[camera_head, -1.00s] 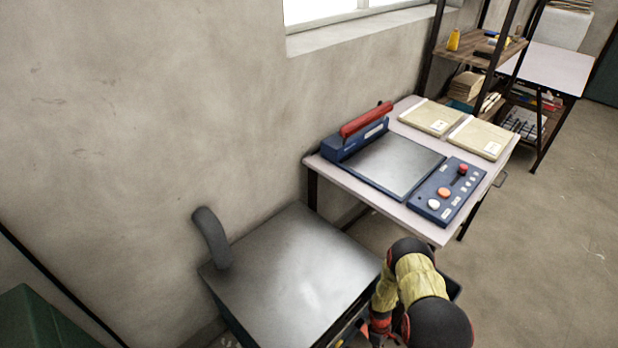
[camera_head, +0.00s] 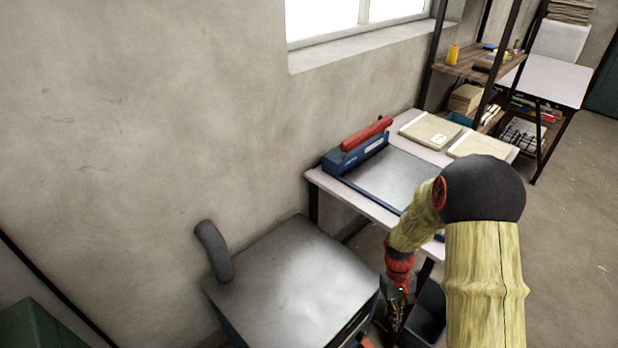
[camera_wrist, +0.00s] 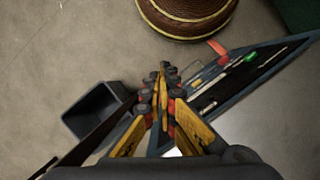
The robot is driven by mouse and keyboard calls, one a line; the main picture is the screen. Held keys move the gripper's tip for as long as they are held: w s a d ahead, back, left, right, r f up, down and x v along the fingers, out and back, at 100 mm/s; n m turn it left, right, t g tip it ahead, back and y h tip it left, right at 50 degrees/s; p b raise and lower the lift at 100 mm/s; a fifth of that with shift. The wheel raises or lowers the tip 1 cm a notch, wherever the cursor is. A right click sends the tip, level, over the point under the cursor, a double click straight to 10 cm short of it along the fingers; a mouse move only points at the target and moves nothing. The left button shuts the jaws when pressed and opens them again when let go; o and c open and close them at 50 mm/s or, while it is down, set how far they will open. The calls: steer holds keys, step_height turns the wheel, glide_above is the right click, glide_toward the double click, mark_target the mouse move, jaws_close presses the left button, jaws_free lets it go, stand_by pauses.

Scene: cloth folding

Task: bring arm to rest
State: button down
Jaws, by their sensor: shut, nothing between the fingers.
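My gripper (camera_wrist: 161,88) shows in the wrist view with its yellow and black fingers together, shut and empty, pointing down toward the floor. In the head view my arm rises at the lower right and bends down. My gripper (camera_head: 396,310) hangs low there, beside the right edge of a metal-topped unit (camera_head: 290,275). No cloth shows in either view.
A dark bin (camera_wrist: 98,110) stands on the floor, left of the fingers. A round woven basket (camera_wrist: 186,14) is above them, and a dark panel with controls (camera_wrist: 245,75) is to the right. A table (camera_head: 345,201) holds a blue press with a red handle (camera_head: 366,134).

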steer(key=s+a+r+t+p, duration=0.1)
steer(key=s+r, duration=0.4)
steer(key=r, duration=0.9)
steer(key=s+a+r+m+t+p, duration=0.1)
steer(key=s+r+t, duration=0.4)
steer(key=r, duration=0.9)
steer(key=s+a+r+t+p, duration=0.2)
steer(key=s+a+r+t, duration=0.1)
steer(key=r, duration=1.1)
steer(key=shift+s+a+r+m+y+p, duration=0.3)
steer(key=shift+s+a+m+y+p, duration=0.1)
steer(key=shift+s+a, duration=0.5)
steer(key=c, duration=2.6)
jaws_free()
steer(key=shift+s+d, duration=0.1)
